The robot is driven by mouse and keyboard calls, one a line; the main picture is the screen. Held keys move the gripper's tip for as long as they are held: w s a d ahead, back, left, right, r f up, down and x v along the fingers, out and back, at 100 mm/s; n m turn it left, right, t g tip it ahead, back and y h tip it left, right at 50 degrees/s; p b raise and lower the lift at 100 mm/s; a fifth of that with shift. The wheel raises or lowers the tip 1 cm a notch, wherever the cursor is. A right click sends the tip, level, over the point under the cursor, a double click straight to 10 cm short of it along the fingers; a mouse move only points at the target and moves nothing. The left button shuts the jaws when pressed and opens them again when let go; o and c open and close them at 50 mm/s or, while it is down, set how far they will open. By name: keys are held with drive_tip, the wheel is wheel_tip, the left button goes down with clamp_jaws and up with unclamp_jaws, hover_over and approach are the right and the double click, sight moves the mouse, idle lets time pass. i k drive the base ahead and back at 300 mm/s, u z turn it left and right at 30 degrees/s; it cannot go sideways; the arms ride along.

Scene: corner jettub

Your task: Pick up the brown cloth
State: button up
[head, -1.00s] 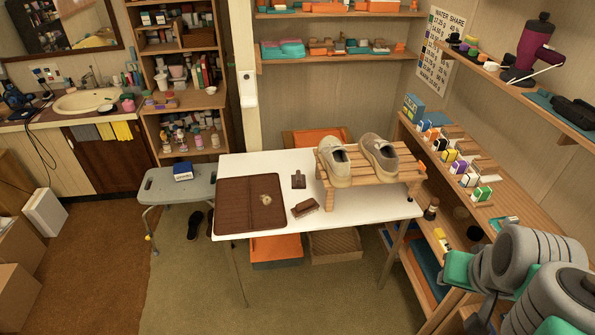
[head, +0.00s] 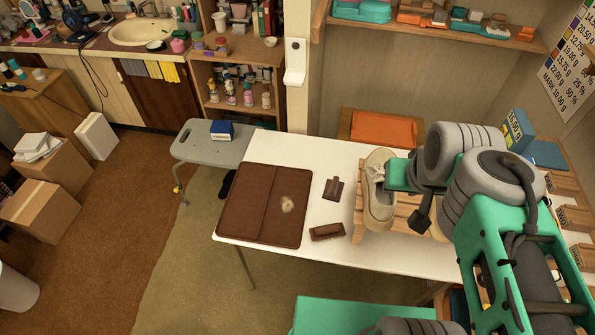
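A flat brown rectangle (head: 243,205), which looks like a folded cloth or mat, lies on the left part of the white table (head: 285,150). Strips of grey cloth (head: 133,67) and yellow cloth (head: 169,72) hang below the sink counter. My green and grey arm fills the right of the head view, over the table's right side. I cannot make out my gripper's fingertips.
A brush (head: 327,232) and a small dark brown tool (head: 334,188) lie right of the brown rectangle. A pale shoe (head: 379,190) stands on a wooden rack, partly hidden by my arm. A grey stool (head: 208,150) stands left of the table. The floor in front is clear.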

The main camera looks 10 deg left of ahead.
sight(333, 188)
drive_tip(key=u, duration=1)
drive_tip(key=i, duration=0.9)
drive_tip(key=u, duration=0.95)
